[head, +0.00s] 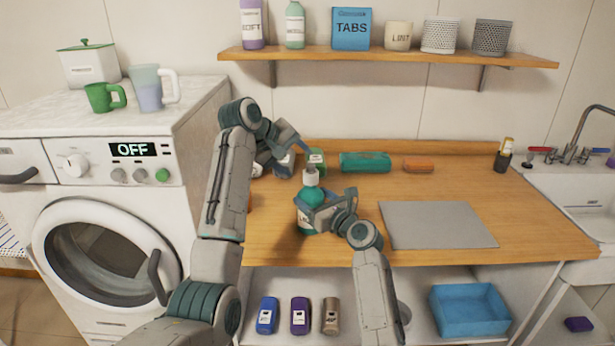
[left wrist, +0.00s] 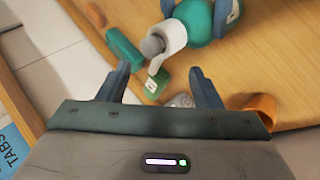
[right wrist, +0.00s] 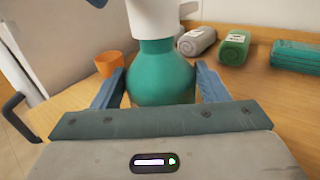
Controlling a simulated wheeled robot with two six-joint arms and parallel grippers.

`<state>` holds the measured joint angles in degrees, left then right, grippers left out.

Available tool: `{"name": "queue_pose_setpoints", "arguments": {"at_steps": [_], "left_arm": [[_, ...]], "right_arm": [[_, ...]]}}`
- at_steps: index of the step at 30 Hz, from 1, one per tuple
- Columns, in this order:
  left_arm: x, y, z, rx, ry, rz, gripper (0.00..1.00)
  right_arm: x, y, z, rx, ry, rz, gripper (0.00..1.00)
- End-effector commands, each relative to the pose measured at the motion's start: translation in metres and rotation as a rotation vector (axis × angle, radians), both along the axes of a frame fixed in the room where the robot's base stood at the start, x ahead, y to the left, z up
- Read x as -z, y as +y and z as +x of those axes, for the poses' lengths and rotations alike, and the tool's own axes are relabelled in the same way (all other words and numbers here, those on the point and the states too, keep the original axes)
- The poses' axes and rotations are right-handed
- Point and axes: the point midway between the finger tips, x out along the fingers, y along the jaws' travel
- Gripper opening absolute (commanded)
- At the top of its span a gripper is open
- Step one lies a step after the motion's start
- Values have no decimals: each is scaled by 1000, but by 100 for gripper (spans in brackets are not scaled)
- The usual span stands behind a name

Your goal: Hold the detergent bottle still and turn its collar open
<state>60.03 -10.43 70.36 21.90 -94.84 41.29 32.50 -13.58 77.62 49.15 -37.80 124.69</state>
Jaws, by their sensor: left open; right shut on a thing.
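The detergent bottle (head: 312,193) stands upright on the wooden counter, with a green body and a white collar (head: 310,178) on top. My right gripper (head: 322,212) is shut on the green body; the right wrist view shows the body (right wrist: 160,75) between its fingers and the collar (right wrist: 155,18) above. My left gripper (head: 300,150) is open and empty, above and behind the bottle. In the left wrist view the collar (left wrist: 173,37) with its grey tip lies beyond the open fingers, apart from them.
A green bottle (head: 317,158), a grey-white bottle (right wrist: 196,41) and a teal pack (head: 365,162) lie behind the detergent bottle. An orange cup (right wrist: 109,63) stands at its left. A grey mat (head: 437,225) lies to the right. A shelf (head: 390,57) hangs above.

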Motion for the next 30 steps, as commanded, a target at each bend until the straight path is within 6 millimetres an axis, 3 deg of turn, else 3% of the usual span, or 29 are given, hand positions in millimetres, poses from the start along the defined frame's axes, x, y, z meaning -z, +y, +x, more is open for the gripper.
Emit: {"name": "queue_pose_setpoints", "arguments": {"at_steps": [12, 20, 25, 30], "left_arm": [[8, 21, -56, 408, -681, 325, 59], [4, 31, -84, 522, -923, 503, 59], [5, 29, -85, 542, -965, 538, 59], [15, 15, -67, 545, -964, 537, 59]], "right_arm": [[1, 0, 0, 0, 1, -2, 24], [1, 0, 0, 0, 1, -2, 24], [1, 0, 0, 0, 1, -2, 24], [1, 0, 0, 0, 1, -2, 24]]}}
